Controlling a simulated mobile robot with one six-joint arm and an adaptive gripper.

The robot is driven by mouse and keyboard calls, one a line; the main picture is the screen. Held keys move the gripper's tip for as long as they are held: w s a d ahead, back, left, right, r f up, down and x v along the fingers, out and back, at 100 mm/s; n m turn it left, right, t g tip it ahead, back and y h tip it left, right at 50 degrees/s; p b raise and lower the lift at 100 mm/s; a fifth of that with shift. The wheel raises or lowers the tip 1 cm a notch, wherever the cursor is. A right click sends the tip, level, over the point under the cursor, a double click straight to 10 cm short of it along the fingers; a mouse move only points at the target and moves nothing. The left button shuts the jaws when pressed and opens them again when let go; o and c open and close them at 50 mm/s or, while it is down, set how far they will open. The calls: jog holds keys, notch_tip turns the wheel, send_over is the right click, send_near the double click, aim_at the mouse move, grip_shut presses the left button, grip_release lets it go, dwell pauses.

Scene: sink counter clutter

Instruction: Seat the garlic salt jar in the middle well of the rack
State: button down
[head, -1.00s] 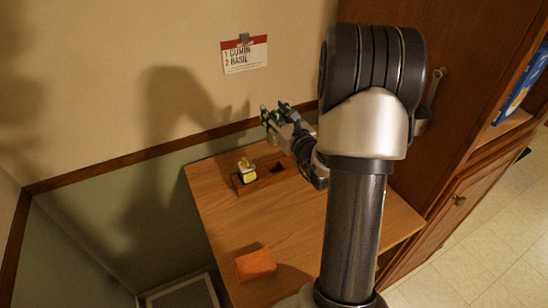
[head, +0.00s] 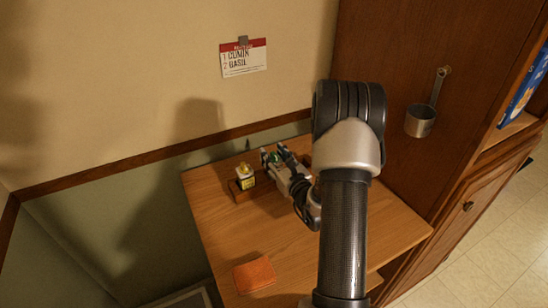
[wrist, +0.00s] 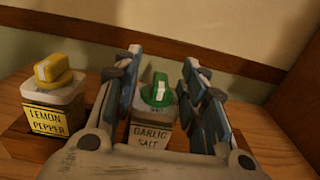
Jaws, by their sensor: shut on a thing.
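The garlic salt jar (wrist: 152,135), pale with a green cap, is upright between the fingers of my gripper (wrist: 160,85), which is shut on it. In the head view my gripper (head: 273,154) is low over the dark wooden rack (head: 242,195), right of the lemon pepper jar; the green cap (head: 276,157) shows between the fingers. The lemon pepper jar (wrist: 54,100), with a yellow cap, stands in the rack's left well; it also shows in the head view (head: 245,178). The garlic jar's base and the well beneath are hidden, so I cannot tell whether it touches the rack.
An orange sponge (head: 254,275) lies near the front of the wooden counter (head: 225,230). The wall is close behind the rack, with a card (head: 244,58) reading cumin and basil. A metal cup (head: 420,120) hangs on the cabinet at right.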

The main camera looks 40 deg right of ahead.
jog(key=c, duration=1)
grip_release()
